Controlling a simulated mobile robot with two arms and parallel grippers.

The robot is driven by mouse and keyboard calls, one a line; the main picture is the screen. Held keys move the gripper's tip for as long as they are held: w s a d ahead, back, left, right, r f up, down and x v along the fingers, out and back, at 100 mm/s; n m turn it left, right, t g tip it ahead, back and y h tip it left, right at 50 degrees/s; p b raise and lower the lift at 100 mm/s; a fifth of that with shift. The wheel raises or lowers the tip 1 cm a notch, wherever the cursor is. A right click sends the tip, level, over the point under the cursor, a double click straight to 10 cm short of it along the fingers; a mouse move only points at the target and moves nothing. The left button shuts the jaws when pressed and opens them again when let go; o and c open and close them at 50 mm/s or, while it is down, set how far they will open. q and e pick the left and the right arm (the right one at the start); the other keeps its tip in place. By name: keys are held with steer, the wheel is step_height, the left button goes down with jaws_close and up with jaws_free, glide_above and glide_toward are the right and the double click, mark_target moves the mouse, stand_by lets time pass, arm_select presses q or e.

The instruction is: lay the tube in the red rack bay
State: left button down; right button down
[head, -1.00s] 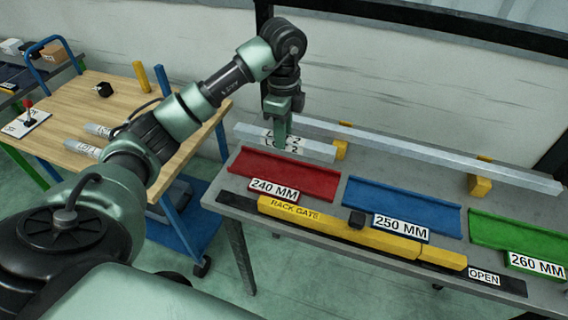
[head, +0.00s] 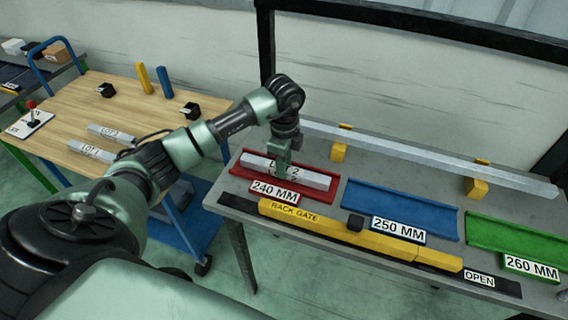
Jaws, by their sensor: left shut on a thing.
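The tube (head: 315,179) is a pale grey square bar labelled LOT 2. It lies lengthwise within the outline of the red rack bay (head: 239,170), which is marked 240 MM. My left gripper (head: 282,168) is shut on the tube near its middle, coming down from above. The gripper covers part of the label. I cannot tell whether the tube touches the bay floor. My right gripper is not in view.
A blue bay (head: 395,207) and a green bay (head: 510,240) lie to the right. A yellow rack gate (head: 335,228) runs along the front. A long grey bar (head: 430,160) on yellow blocks lies behind. A wooden table (head: 75,120) at left holds two more tubes.

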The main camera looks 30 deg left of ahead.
arm_select(q)
steer(key=shift+f, duration=0.1)
steer(key=c, duration=1.1)
jaws_free()
steer(key=shift+r+b, duration=1.25)
steer(key=shift+r, duration=4.9)
